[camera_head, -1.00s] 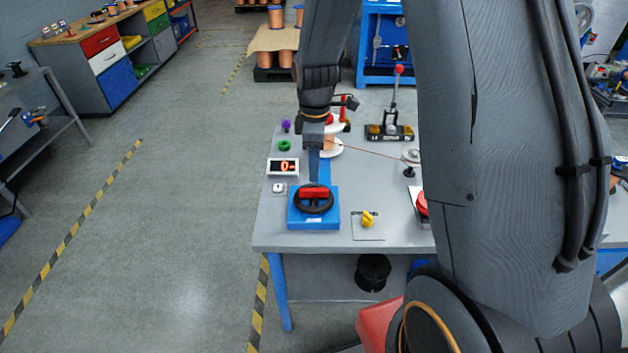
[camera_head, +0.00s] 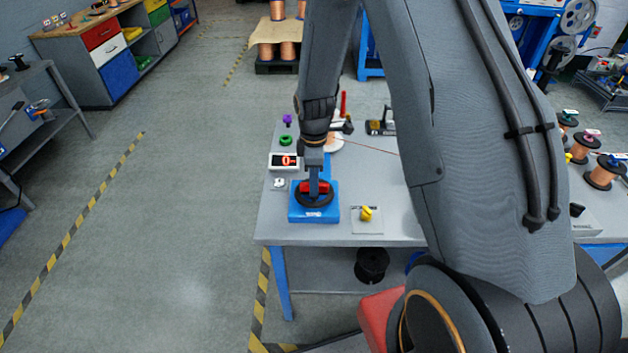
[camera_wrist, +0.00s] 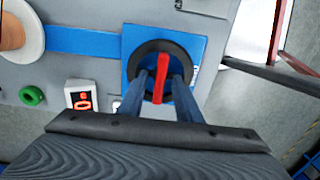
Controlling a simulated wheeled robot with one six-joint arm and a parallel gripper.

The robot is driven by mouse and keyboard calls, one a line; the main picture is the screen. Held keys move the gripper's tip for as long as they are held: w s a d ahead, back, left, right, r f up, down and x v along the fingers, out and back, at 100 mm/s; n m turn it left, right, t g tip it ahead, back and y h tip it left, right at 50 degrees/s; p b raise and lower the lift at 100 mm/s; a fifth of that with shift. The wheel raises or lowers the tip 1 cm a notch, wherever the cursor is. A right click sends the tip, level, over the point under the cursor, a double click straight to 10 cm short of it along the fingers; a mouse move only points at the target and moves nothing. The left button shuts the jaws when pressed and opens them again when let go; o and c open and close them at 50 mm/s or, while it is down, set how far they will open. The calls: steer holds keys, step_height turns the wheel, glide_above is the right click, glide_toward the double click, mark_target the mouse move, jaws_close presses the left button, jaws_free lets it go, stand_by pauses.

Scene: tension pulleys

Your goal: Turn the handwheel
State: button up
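The handwheel (camera_head: 299,195) is a black ring with a red crossbar, set on a blue square base (camera_head: 314,215) near the table's front left corner. In the wrist view the black ring (camera_wrist: 142,62) shows with the red bar (camera_wrist: 160,65) running across it. My gripper (camera_head: 314,188) points down over the wheel. In the wrist view its two blue fingers (camera_wrist: 167,82) stand open, one on each side of the red bar, with gaps visible between bar and fingers. Whether the fingertips touch the wheel cannot be told.
A white display with red digits (camera_head: 284,161) stands just behind the wheel, with a green ring (camera_head: 285,140) beyond. A yellow knob (camera_head: 366,213) lies to the right. My arm hides much of the table's right side.

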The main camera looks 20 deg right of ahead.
jaws_close()
steer(key=m, duration=0.3)
steer(key=shift+m, duration=0.4)
steer(key=m, duration=0.3)
steer(key=shift+m+b, duration=0.3)
steer(key=shift+b, duration=0.1)
steer(key=m, duration=0.3)
steer(key=shift+m, duration=2.1)
